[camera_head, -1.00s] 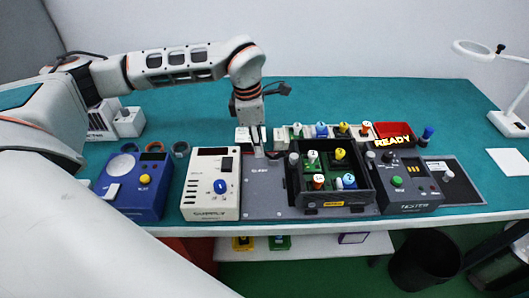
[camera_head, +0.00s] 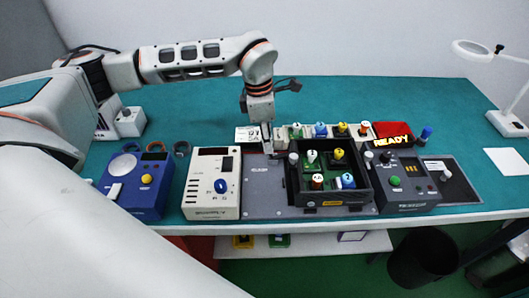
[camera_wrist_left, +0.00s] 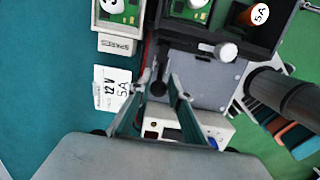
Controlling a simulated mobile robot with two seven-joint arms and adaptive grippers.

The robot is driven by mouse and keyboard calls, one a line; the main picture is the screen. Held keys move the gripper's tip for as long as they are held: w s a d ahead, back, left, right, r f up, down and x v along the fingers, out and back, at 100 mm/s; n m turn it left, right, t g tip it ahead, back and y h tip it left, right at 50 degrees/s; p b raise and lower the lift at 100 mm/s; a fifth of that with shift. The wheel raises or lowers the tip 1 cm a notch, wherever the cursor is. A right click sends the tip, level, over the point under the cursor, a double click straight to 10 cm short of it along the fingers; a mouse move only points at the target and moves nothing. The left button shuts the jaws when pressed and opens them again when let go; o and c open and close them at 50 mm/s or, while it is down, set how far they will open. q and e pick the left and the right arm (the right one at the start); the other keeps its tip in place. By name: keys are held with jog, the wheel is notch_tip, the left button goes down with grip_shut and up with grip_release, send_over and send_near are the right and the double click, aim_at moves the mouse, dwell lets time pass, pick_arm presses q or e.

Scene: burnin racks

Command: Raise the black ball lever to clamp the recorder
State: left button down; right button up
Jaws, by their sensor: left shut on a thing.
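My left gripper (camera_head: 267,148) reaches down at the back left corner of the black tray (camera_head: 335,208), near the rear edge of the grey plate (camera_head: 265,200). In the left wrist view, its two fingers (camera_wrist_left: 156,88) are around the small black ball lever (camera_wrist_left: 158,88), shut on it. The lever's ball shows between the fingertips; its lower part is hard to see. In the head view the gripper hides the lever. Several numbered, coloured-top pieces sit in the black tray. No piece is clearly marked as the recorder. My right gripper is not in view.
Left of the plate stand a cream supply box (camera_head: 212,180) and a blue box (camera_head: 138,185). Right of the tray is a dark tester (camera_head: 405,185) under a yellow READY sign.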

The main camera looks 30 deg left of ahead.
aim_at(275, 157)
pick_arm(q)
jog(key=shift+w+d+r, duration=0.1)
jog(key=shift+w+d, duration=0.25)
jog(key=shift+d, duration=0.35)
jog(key=shift+w+d, duration=0.25)
jog(key=shift+d, duration=0.05)
jog(key=c, duration=2.8)
grip_release()
jog(key=o, duration=0.8)
jog(key=shift+c, duration=0.2)
notch_tip(275, 157, up, 9)
jog(key=shift+p, duration=0.4)
